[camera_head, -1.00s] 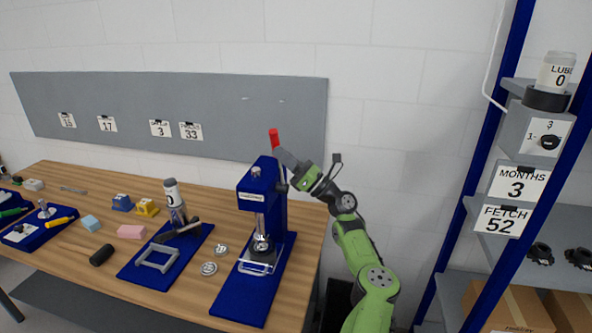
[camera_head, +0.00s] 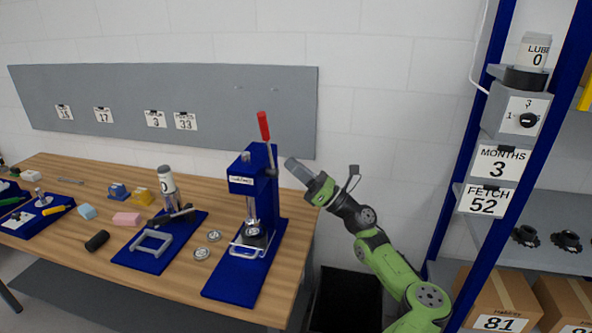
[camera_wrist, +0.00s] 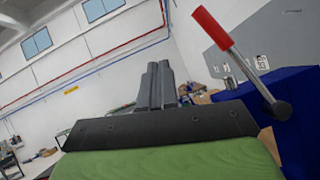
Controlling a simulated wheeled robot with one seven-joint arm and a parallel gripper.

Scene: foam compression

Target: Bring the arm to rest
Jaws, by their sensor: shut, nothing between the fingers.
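My green arm (camera_head: 390,268) stands at the right end of the workbench, raised in front of the white wall. My gripper (camera_head: 289,163) is shut and empty, close to the right of the blue press (camera_head: 241,182) and its red-handled lever (camera_head: 263,126). A gap shows between the gripper and the lever. In the wrist view the shut fingers (camera_wrist: 156,84) point away from the camera, and the red lever handle (camera_wrist: 212,28) is to their right, beside the blue press head (camera_wrist: 245,112).
The wooden workbench (camera_head: 60,225) holds a blue mat with a grey frame (camera_head: 152,243), round metal discs (camera_head: 202,253), and foam blocks such as a pink one (camera_head: 126,219). A blue-post shelf (camera_head: 489,170) with boxes is on the right. A dark bin (camera_head: 345,295) is below the arm.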

